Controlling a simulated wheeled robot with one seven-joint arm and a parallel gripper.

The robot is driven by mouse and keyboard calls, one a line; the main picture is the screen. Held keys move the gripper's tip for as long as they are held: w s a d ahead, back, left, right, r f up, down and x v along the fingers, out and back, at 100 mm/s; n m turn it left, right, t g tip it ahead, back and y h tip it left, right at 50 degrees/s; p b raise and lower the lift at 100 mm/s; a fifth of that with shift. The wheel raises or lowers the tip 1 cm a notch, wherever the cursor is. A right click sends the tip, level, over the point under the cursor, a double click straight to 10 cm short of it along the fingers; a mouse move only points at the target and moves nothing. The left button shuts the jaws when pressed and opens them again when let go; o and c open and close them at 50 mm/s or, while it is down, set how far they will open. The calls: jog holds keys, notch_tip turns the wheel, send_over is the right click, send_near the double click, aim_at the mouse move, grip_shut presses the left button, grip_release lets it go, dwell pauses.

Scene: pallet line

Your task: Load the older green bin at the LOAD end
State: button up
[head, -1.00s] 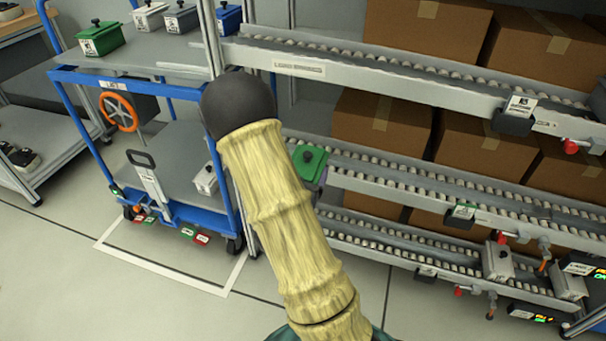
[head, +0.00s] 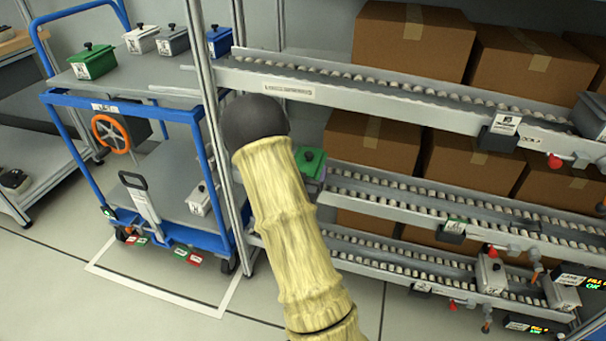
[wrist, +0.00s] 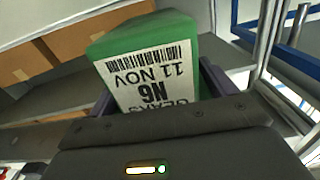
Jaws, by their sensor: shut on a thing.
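In the head view this bin (head: 311,158), with a dark-knobbed lid, is at the left end of the middle roller lane (head: 400,193). I cannot tell whether it touches the lane. My arm hides most of the gripper there. Another green bin (head: 93,64) stands on the grey shelf at upper left; its label is too small to read. No LOAD sign is readable.
White (head: 141,40), grey (head: 172,42) and blue (head: 220,42) bins share that shelf. An upper lane (head: 400,90) and a lower lane (head: 385,262) flank the middle one. Cardboard boxes (head: 372,145) stand behind.

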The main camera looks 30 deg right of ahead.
jog(key=shift+p+x, duration=0.45)
jog(key=shift+x, duration=2.65)
jog(key=shift+w+d+f+b, duration=0.3)
jog(key=shift+f+b, duration=0.85)
jog(key=shift+f, duration=0.15)
jog(key=shift+f, duration=0.3)
jog(key=o, duration=1.3)
jog(key=shift+a, duration=0.1)
jog(key=shift+f, duration=0.1)
jog(key=p+v, duration=0.2)
jog(key=v, duration=1.5)
jog(key=shift+s+a, duration=0.1)
jog(key=shift+s, duration=0.1)
jog(key=shift+w, duration=0.1)
